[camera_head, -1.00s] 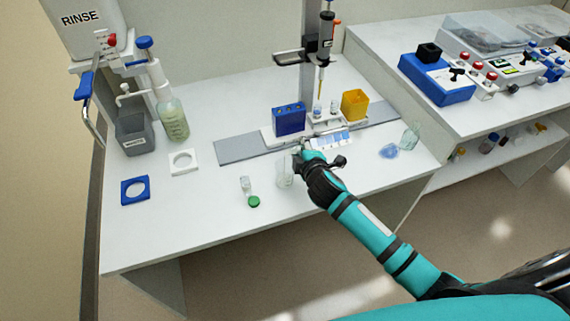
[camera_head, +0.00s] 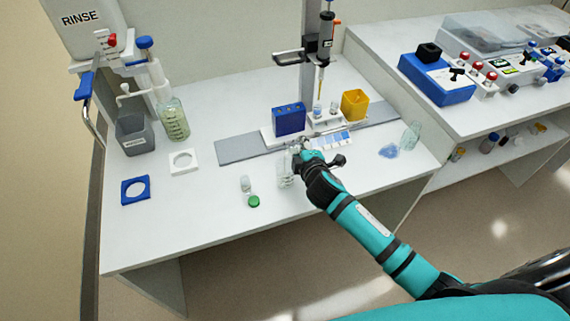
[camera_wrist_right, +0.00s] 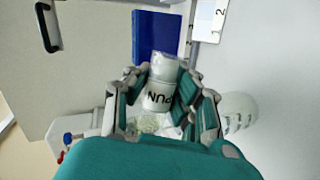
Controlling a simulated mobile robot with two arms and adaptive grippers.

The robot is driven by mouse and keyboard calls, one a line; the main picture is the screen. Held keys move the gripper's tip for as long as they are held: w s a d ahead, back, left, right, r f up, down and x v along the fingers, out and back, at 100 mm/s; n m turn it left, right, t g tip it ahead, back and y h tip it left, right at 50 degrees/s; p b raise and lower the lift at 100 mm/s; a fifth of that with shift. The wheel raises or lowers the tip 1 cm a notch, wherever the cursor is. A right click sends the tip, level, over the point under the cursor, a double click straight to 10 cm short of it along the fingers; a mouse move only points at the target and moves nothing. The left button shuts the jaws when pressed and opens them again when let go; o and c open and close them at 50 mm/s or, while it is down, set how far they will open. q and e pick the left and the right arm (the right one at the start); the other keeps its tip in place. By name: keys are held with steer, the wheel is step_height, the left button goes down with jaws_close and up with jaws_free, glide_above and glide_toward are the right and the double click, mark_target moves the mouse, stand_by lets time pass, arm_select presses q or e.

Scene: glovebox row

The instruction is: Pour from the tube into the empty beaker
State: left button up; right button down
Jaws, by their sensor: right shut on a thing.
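My right gripper (camera_head: 298,147) reaches over the middle of the bench. In the right wrist view, the gripper (camera_wrist_right: 163,100) is shut on a small clear tube (camera_wrist_right: 160,98) with a white band of dark lettering. The tube is mostly hidden in the head view. A clear beaker (camera_head: 285,172) stands on the bench just below and left of the gripper. In the wrist view, a clear beaker with marks (camera_wrist_right: 240,108) shows right of the fingers. Its contents are too faint to tell. My left gripper is not in view.
A clear vial (camera_head: 245,184) and a green cap (camera_head: 253,202) lie left of the beaker. Behind the gripper are a blue rack (camera_head: 289,120), a yellow box (camera_head: 354,103) and a pipette stand (camera_head: 308,75). Clear glassware (camera_head: 411,136) stands right.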

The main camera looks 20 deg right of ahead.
steer(key=shift+r+h, duration=0.15)
steer(key=shift+h, duration=0.15)
stand_by(0.9)
